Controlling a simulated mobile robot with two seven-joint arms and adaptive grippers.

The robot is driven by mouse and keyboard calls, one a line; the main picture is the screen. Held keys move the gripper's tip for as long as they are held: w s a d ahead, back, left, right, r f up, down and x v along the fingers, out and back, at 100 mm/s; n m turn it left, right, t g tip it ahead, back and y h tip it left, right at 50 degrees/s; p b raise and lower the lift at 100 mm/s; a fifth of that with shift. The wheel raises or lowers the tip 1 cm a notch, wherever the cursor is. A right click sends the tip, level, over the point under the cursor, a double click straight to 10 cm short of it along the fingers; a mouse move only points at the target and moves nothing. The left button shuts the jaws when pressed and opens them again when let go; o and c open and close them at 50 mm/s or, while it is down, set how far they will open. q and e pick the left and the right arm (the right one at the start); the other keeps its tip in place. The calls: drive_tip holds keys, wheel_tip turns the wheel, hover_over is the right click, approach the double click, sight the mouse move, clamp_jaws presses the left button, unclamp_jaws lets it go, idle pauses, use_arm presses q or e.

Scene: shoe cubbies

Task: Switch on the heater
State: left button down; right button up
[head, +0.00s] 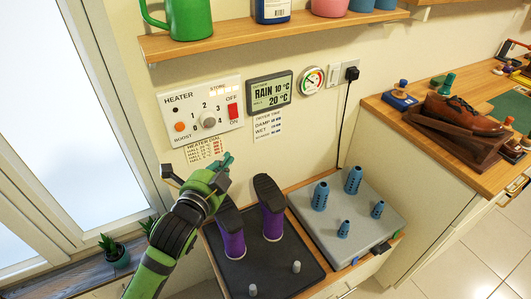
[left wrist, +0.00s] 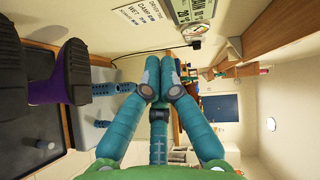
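The heater panel (head: 170,107) is a white plate on the wall in the head view. It has a grey dial knob (head: 208,121) with numbers around it, an orange boost button (head: 180,127) and a red switch (head: 233,111) between OFF above and ON below. I cannot tell which way the switch is tipped. My left gripper (head: 227,160) is below the panel, apart from it. In the left wrist view its teal fingers (left wrist: 158,88) are drawn together with nothing visible between them. The panel does not show there. My right gripper is not in view.
A wooden shelf (head: 270,36) with a green can (head: 188,20) juts out above the panel. Purple boots (head: 272,222) stand upside down on a dark tray below. A grey peg board (head: 375,205) is to their right. A weather display (head: 270,91) hangs beside the panel.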

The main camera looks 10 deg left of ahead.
use_arm(q)
drive_tip(key=shift+w+r+m+t, duration=0.15)
drive_tip(key=shift+w+r+m, duration=0.2)
drive_tip(key=shift+r, duration=0.3)
drive_tip(key=shift+w+r+m+t, duration=0.15)
drive_tip(key=shift+w+r+m, duration=0.15)
drive_tip(key=shift+r, duration=0.3)
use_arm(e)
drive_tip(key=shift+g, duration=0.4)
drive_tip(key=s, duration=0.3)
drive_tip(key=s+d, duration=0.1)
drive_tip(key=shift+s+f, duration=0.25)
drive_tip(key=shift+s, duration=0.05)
use_arm(q)
drive_tip(key=p, duration=0.2)
approach(233, 111)
drive_tip(key=w+d+f, duration=0.1)
drive_tip(key=w+d, duration=0.2)
drive_tip(key=d, duration=0.2)
drive_tip(key=w+a, duration=0.1)
drive_tip(key=w+a+f, duration=0.1)
drive_tip(key=w, duration=0.1)
drive_tip(key=shift+w, duration=0.2)
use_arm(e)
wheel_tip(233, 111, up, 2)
use_arm(q)
drive_tip(key=shift+f, duration=0.1)
